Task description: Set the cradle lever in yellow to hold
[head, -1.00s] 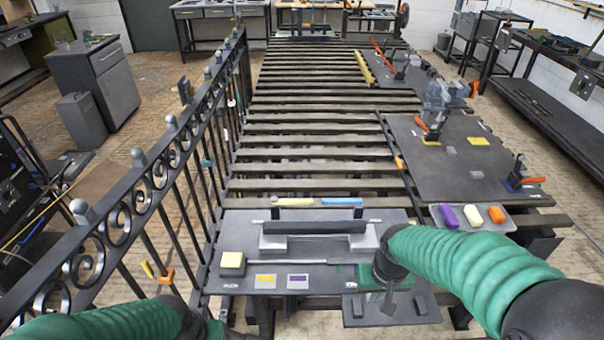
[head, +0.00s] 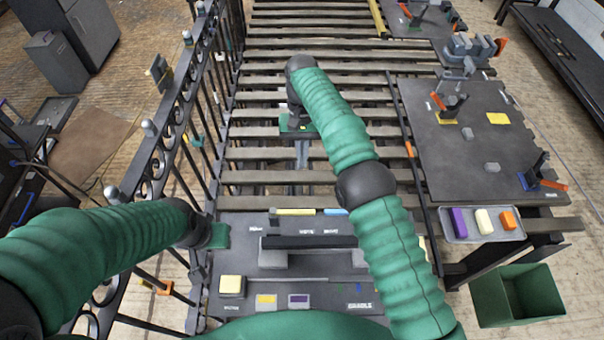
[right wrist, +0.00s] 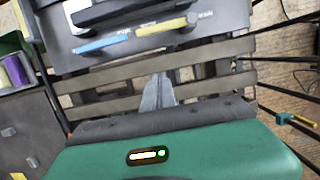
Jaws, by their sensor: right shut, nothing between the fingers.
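The yellow lever (head: 295,212) lies at the far edge of the dark cradle plate (head: 342,296), left of a blue lever (head: 335,212). In the right wrist view the yellow lever (right wrist: 162,27) and the blue lever (right wrist: 101,45) lie along the plate's edge beyond my fingers. Small labels beside them are too small to read. My right gripper (head: 302,152) is above the slats beyond the plate, shut and empty, apart from the yellow lever; its fingers also show in the right wrist view (right wrist: 158,92). My left gripper (head: 216,236) is beside the gate; its fingers are hidden.
A dark bar (head: 306,241) on grey supports spans the cradle plate. The scrolled metal gate (head: 170,150) runs along the left. A tray (head: 484,238) with coloured blocks and a green bin (head: 513,297) are at right. Open slats surround my right gripper.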

